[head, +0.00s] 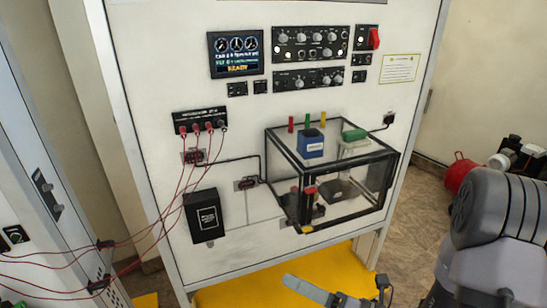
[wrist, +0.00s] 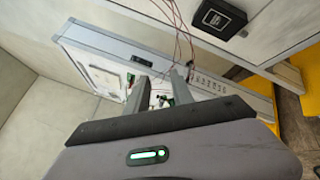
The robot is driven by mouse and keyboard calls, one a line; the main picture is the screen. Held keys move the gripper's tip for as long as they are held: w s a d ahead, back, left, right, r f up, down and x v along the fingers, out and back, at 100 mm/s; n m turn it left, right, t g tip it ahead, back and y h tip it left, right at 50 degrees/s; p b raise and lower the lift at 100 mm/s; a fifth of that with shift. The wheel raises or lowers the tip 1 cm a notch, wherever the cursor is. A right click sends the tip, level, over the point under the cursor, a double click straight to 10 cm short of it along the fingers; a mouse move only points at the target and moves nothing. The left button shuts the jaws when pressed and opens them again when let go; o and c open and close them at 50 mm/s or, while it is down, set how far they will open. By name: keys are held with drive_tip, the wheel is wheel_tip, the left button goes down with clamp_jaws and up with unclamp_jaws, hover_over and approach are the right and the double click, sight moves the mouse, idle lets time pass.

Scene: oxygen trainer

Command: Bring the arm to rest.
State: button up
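My arm (head: 490,220) shows at the right of the head view, in front of the trainer panel (head: 240,262). Part of my gripper shows at the bottom edge of the head view, over the yellow base; its lower part is cut off. In the wrist view the two fingers of my gripper (wrist: 159,76) stand apart. I see nothing held between them; a white panel with red leads shows beyond the gap. My gripper appears clear of the panel and the glass box (head: 345,225).
Red leads (head: 150,225) run left to another cabinet (head: 40,190). A black box (head: 204,215) is on the panel. A red round object (head: 460,175) stands on the floor at right.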

drive_tip(key=s+a+f+n+g+h+b, duration=0.1)
drive_tip(key=s+a+f+n+g+b, duration=0.2)
drive_tip(key=s+n+g, duration=0.4)
drive_tip(key=s+a+f+n+g+h+b, duration=0.1)
drive_tip(key=s+a+n+g+b, duration=0.25)
drive_tip(key=n, duration=0.45)
drive_tip(key=s+f+n+h+b, duration=0.2)
drive_tip(key=s+f+n+h, duration=0.2)
drive_tip(key=s+n+h, duration=0.15)
drive_tip(key=w+d+r+n+t+h+b, duration=0.1)
drive_tip(key=w+d+n+t+h+b, duration=0.1)
drive_tip(key=d+n+t+h+b, duration=0.3)
drive_tip(key=d+n+t+h, duration=0.1)
drive_tip(key=d+n, duration=0.2)
drive_tip(key=n, duration=0.3)
drive_tip(key=shift+w+d+r, duration=0.3)
drive_tip(key=shift+w+d, duration=0.05)
drive_tip(key=shift+d, duration=0.05)
